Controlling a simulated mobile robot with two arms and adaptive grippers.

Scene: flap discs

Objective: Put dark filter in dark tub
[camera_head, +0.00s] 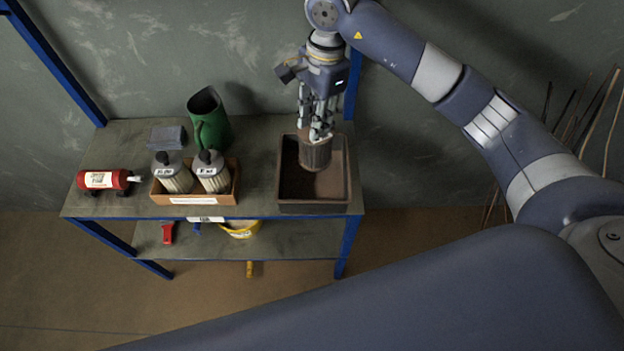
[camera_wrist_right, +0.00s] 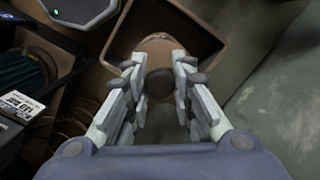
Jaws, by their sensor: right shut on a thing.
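The dark filter (camera_head: 316,153) is a brownish ribbed cylinder, upright below my right gripper (camera_head: 318,133). My right gripper is shut on the knob at its top and holds it over the dark tub (camera_head: 346,190). The tub is a brown rectangular open box at the right end of the bench. In the right wrist view my gripper (camera_wrist_right: 160,88) has its fingers on both sides of the dark round knob (camera_wrist_right: 159,84), with the tub (camera_wrist_right: 222,30) beyond. I cannot tell whether the filter touches the tub floor. My left gripper is not in view.
A cardboard box (camera_head: 196,198) with two pale filters stands left of the tub. A green jug (camera_head: 211,130) is behind it, and a red cylinder (camera_head: 108,179) lies at the left end. The bench (camera_head: 258,150) has a bare strip between the box and tub. A lower shelf holds a yellow item.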

